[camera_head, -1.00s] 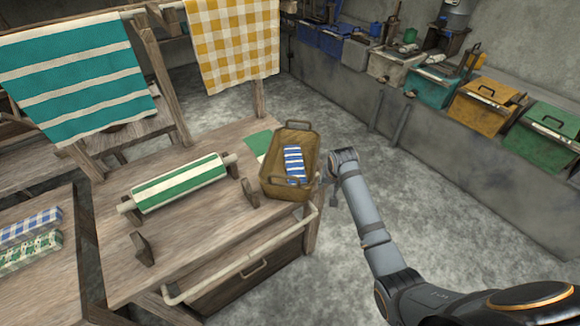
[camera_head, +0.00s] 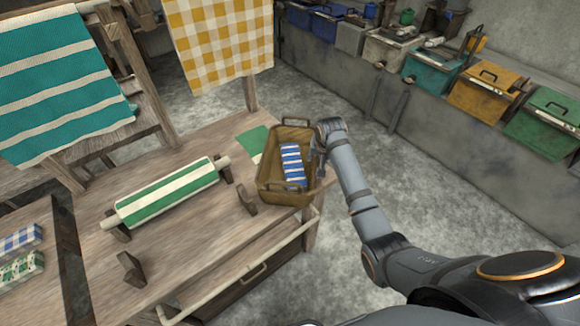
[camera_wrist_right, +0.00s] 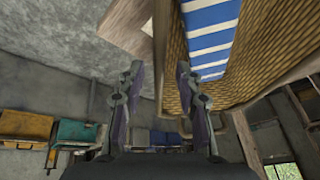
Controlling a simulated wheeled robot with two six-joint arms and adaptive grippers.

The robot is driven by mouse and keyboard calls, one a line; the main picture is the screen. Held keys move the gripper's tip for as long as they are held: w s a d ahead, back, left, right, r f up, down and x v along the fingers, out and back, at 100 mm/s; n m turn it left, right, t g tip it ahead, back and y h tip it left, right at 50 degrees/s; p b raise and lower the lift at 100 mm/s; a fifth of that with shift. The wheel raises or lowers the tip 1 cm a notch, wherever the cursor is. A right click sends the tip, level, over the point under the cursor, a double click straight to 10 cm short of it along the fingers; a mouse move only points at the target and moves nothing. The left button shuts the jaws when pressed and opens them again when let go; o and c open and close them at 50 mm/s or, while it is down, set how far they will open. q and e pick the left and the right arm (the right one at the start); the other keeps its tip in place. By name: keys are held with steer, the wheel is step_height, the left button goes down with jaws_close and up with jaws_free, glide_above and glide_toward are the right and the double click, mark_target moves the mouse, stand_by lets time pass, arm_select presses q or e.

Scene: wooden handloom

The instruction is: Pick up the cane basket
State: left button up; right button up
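The brown cane basket (camera_head: 269,180) stands at the right end of the wooden table, with a handle at each end. A blue-and-white striped cloth (camera_head: 292,163) lies in it. My right gripper (camera_head: 319,166) is at the basket's right long side, partly hidden by its own arm. In the right wrist view its two fingers (camera_wrist_right: 159,75) are apart, with the rim and woven wall of the basket (camera_wrist_right: 176,45) between and beside them. I cannot tell whether they touch it. The striped cloth also shows there (camera_wrist_right: 208,35). My left gripper is out of view.
A green-and-white striped roll (camera_head: 167,193) rests on wooden supports left of the basket. A green cloth (camera_head: 252,140) lies behind it. A pale rail (camera_head: 245,268) runs along the table's front. Coloured boxes (camera_head: 485,92) line the wall ledge; the floor between is clear.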

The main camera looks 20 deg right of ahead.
steer(key=shift+w+f, duration=0.15)
steer(key=shift+f, duration=0.4)
steer(key=x, duration=0.3)
steer(key=shift+w+f, duration=0.15)
steer(key=shift+f, duration=0.1)
steer(key=shift+w+f, duration=0.1)
steer(key=shift+f, duration=0.05)
steer(key=shift+c, duration=0.3)
jaws_close()
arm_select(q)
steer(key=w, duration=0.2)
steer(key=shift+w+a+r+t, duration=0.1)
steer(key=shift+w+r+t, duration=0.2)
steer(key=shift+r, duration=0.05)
